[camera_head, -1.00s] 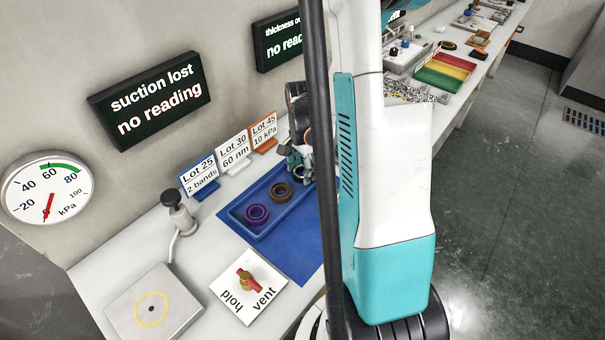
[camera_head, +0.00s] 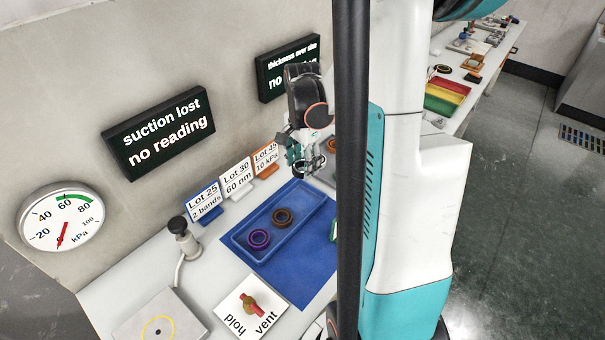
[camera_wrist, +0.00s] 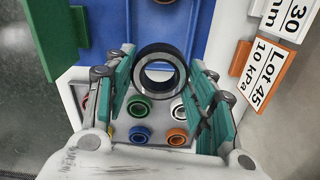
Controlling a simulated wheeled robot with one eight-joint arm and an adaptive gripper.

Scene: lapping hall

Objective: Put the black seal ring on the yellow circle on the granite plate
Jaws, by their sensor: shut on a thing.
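My gripper (camera_head: 304,164) is shut on the black seal ring (camera_wrist: 139,68), which sits between the two teal fingers in the wrist view. The ring has a dark outer band and a paler inner rim. It also shows below the fingers in the head view (camera_head: 313,166), held above the far end of the blue tray. The granite plate (camera_head: 192,322) lies at the lower left of the head view, cut by the frame edge. The yellow circle (camera_head: 158,317) is on it with a small dark spot at its centre. Nothing lies on the circle.
The blue tray (camera_head: 240,243) on a blue mat holds a purple ring (camera_head: 258,239) and a brown ring (camera_head: 283,217). Lot signs line the wall. Several coloured rings show below my gripper.

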